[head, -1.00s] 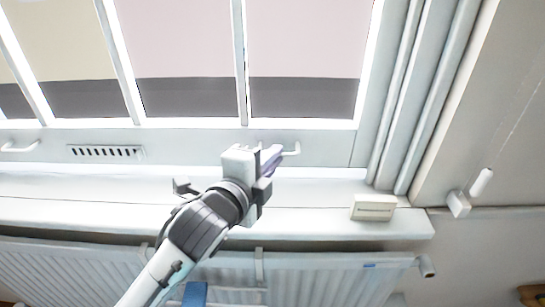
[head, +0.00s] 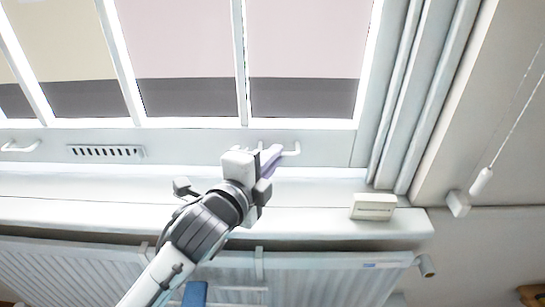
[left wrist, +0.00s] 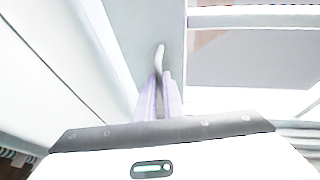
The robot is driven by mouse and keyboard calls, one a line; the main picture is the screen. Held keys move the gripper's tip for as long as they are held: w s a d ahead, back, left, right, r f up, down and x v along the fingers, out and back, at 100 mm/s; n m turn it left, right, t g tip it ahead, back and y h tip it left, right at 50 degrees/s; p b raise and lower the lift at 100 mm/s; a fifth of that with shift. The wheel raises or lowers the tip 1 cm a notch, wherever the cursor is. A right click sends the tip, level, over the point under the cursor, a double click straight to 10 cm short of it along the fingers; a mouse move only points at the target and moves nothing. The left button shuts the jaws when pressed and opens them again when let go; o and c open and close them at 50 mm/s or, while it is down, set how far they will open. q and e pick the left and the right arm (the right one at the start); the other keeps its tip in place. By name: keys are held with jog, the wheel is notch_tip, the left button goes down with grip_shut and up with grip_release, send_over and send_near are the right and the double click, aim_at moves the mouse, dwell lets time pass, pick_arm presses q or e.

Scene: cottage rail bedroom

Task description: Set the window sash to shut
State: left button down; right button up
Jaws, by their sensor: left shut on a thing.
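The window sash (head: 190,146) is a pale frame with several tall panes, and its bottom rail is just above the white sill (head: 110,213). I cannot tell whether a gap is left under the rail. A white hooped handle (head: 291,151) stands out from the right of the rail. My left gripper (head: 270,157), with lilac fingers, is shut on this handle, partly hiding it. In the left wrist view the handle (left wrist: 160,57) runs in between the fingertips (left wrist: 157,88). My right gripper is not in view.
A second handle (head: 20,147) and a slotted vent (head: 106,152) are on the rail at left. A small white box (head: 373,206) sits on the sill's right end. A radiator (head: 320,276) is below. A pull cord (head: 481,181) hangs at right.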

pick_arm(q)
notch_tip(320, 180, down, 4)
jog(key=shift+s+r, duration=0.1)
jog(key=c, duration=1.9)
grip_release()
jog(key=shift+r, duration=0.2)
jog(key=shift+r, duration=0.1)
jog(key=shift+s+a+r, duration=0.1)
jog(key=shift+s+a, duration=0.1)
jog(key=shift+s, duration=0.1)
jog(key=v, duration=0.9)
jog(key=shift+s+a+r, duration=0.1)
jog(key=shift+s, duration=0.15)
